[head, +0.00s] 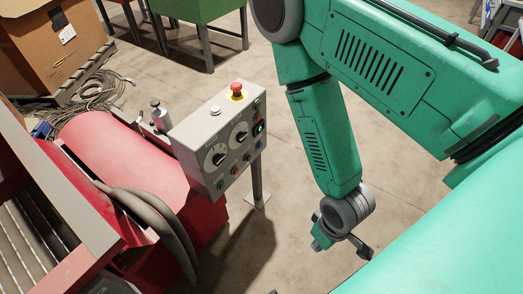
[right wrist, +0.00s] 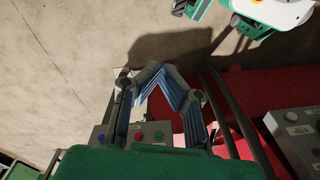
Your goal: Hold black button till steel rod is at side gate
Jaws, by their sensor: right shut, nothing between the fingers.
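A grey control box (head: 216,139) on a post carries a red mushroom button (head: 236,89), two dials and several small coloured buttons. I cannot single out a black button on it. My right gripper (head: 340,240) hangs to the right of the box and below it in the picture, clear of it. In the right wrist view the right gripper (right wrist: 166,80) is shut and empty. Beyond it there, a grey panel (right wrist: 148,127) shows blue, red and green buttons. I cannot make out the steel rod or the side gate. My left gripper is not in view.
A red machine (head: 125,165) with thick grey hoses (head: 160,215) stands left of the box. Slatted metal (head: 25,250) lies at the lower left. The concrete floor (head: 275,215) is open.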

